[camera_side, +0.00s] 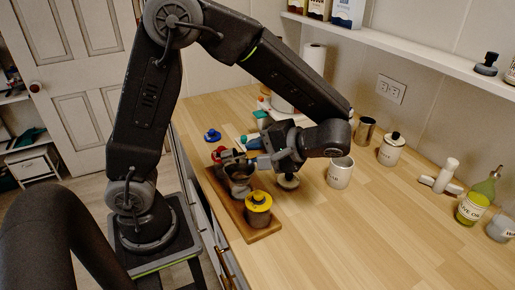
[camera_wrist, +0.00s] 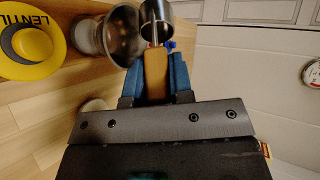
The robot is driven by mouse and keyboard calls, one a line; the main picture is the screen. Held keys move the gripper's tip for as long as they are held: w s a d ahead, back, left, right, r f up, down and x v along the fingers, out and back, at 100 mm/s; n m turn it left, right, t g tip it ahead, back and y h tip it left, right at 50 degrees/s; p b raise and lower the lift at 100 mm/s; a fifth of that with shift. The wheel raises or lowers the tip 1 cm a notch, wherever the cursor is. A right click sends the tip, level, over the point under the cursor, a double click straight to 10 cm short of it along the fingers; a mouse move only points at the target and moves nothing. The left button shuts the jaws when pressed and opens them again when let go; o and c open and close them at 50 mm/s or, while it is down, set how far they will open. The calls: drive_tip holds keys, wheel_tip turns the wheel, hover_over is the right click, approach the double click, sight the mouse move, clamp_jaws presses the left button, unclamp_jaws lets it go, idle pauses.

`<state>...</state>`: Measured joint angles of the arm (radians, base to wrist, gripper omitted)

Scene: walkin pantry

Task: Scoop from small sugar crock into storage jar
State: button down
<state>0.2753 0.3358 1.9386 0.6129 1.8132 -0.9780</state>
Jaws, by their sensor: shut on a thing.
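My gripper (camera_side: 262,161) is shut on the tan handle (camera_wrist: 156,75) of a metal scoop (camera_wrist: 157,14), seen between its blue fingers in the wrist view. The gripper is above the wooden board (camera_side: 265,231). A metal bowl- or funnel-like piece (camera_wrist: 122,38) is left of the scoop in the wrist view, beside or over a pale round vessel (camera_wrist: 86,38). In the side view, the metal piece (camera_side: 239,174) is on the board. A white crock (camera_side: 340,174) with dark lettering stands open on the counter, right of the gripper. I cannot tell which vessel is the storage jar. The scoop's contents are unclear.
A yellow-lidded jar (camera_side: 258,213) stands on the board's near end; its lid reads LENTIL in the wrist view (camera_wrist: 25,42). A lidded white canister (camera_side: 390,152) and metal cup (camera_side: 365,131) stand behind. The counter's right front is clear (camera_side: 370,240).

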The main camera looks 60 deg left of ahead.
wheel_tip(320, 180, up, 7)
drive_tip(key=t+h, duration=0.2)
hover_over(230, 152)
drive_tip(key=w+d, duration=0.2)
drive_tip(key=w, duration=0.2)
drive_tip(key=shift+n+t+h, duration=0.3)
drive_tip(key=shift+n+t, duration=0.1)
drive_tip(key=shift+n, duration=0.1)
wheel_tip(230, 152, down, 5)
drive_tip(key=shift+d+r, duration=0.1)
drive_tip(key=s+t+h, duration=0.1)
drive_tip(key=t, duration=0.1)
drive_tip(key=s+a+r+n+t+h, duration=0.1)
drive_tip(key=t+h, duration=0.1)
drive_tip(key=t, duration=0.1)
drive_tip(key=s+a+r+t+h, duration=0.1)
drive_tip(key=s+t, duration=0.1)
drive_tip(key=shift+a+r+n+t, duration=0.1)
drive_tip(key=shift+r+n+t, duration=0.1)
drive_tip(key=shift+n+t, duration=0.15)
drive_tip(key=shift+h, duration=0.3)
drive_tip(key=shift+r, duration=0.15)
drive_tip(key=shift+r, duration=2.85)
